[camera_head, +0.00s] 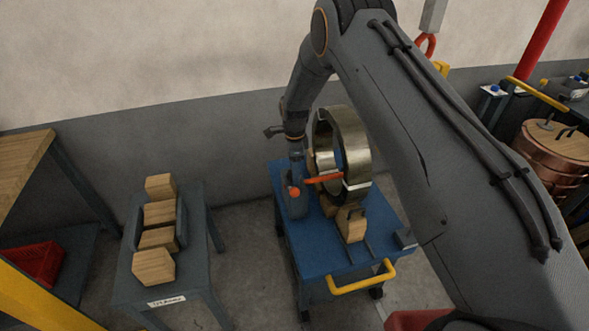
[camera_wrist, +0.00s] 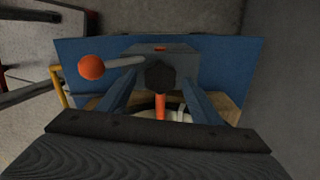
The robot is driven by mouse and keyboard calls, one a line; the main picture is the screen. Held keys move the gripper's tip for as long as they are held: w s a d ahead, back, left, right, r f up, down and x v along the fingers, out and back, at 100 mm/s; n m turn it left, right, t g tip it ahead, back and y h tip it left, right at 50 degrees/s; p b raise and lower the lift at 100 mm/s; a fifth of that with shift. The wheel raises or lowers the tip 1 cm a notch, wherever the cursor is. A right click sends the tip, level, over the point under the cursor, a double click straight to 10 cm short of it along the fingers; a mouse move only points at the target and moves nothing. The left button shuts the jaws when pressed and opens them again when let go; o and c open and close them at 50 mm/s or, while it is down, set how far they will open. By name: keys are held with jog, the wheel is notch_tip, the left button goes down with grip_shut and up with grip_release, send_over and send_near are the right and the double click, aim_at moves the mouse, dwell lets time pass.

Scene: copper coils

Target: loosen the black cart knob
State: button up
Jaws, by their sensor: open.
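The black knob (camera_wrist: 160,75) shows near the middle of the wrist view, on the front of a grey block (camera_wrist: 185,57) on the blue cart. A lever with an orange ball (camera_wrist: 91,67) sticks out to its left, and an orange rod (camera_wrist: 160,106) runs below it. In the head view, my gripper (camera_head: 296,154) points down over the blue-grey post (camera_head: 293,205) on the cart (camera_head: 325,258). It is open, with nothing seen between the jaws. I cannot make out the knob in the head view, nor whether my gripper touches it.
A steel ring-shaped coil (camera_head: 357,150) stands upright on the cart, close right of my gripper, with an orange bar (camera_head: 324,178) across it. A wooden block (camera_head: 351,226) sits in front. A side table (camera_head: 145,284) with wooden blocks stands left; floor shows between.

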jog(key=c, duration=1.1)
jog(key=shift+o, duration=0.2)
